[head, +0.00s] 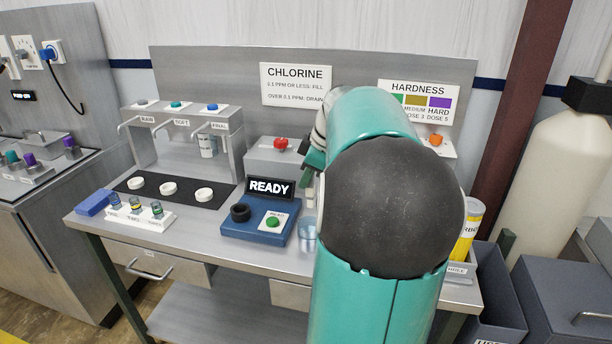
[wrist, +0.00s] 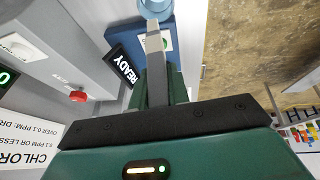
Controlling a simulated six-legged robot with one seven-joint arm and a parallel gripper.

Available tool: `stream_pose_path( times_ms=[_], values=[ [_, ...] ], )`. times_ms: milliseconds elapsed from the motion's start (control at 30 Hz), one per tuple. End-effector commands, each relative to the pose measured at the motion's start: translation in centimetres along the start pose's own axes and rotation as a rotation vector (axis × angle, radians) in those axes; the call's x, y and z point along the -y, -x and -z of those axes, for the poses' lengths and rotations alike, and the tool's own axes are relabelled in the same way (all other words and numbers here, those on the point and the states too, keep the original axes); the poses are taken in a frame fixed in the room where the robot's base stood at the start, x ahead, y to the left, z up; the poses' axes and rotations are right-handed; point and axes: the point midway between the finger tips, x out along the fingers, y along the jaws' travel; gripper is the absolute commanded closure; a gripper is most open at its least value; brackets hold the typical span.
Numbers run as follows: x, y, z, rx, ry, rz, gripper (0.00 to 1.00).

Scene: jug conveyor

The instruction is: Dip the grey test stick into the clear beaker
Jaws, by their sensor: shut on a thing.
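My gripper (wrist: 158,88) is shut on the grey test stick (wrist: 154,55), which points away from the jaws towards the clear beaker. In the wrist view the stick's far end meets the near side of the clear beaker (wrist: 155,6), which is cut off by the top edge; I cannot tell whether the tip is above, beside or inside it. In the head view the clear beaker (head: 307,229) stands on the bench just right of the blue tester. There my gripper (head: 312,165) is mostly hidden behind my arm, and the stick cannot be made out.
The blue tester (head: 235,228) with a READY display (head: 269,188) and green button is left of the beaker. A rack of small vials (head: 138,212) and several white discs stand further left. A yellow-labelled container (head: 466,232) is at the bench's right end.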

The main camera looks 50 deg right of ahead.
Motion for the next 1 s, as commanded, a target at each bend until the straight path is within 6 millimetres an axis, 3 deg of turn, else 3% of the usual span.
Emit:
stream_pose_path(
  times_ms=[367,1000],
  values=[
    [0.2,-0.3,0.1,-0.001,0.004,0.003,1.00],
    [0.6,-4.0,-1.4,-0.001,0.004,0.003,1.00]
  ],
)
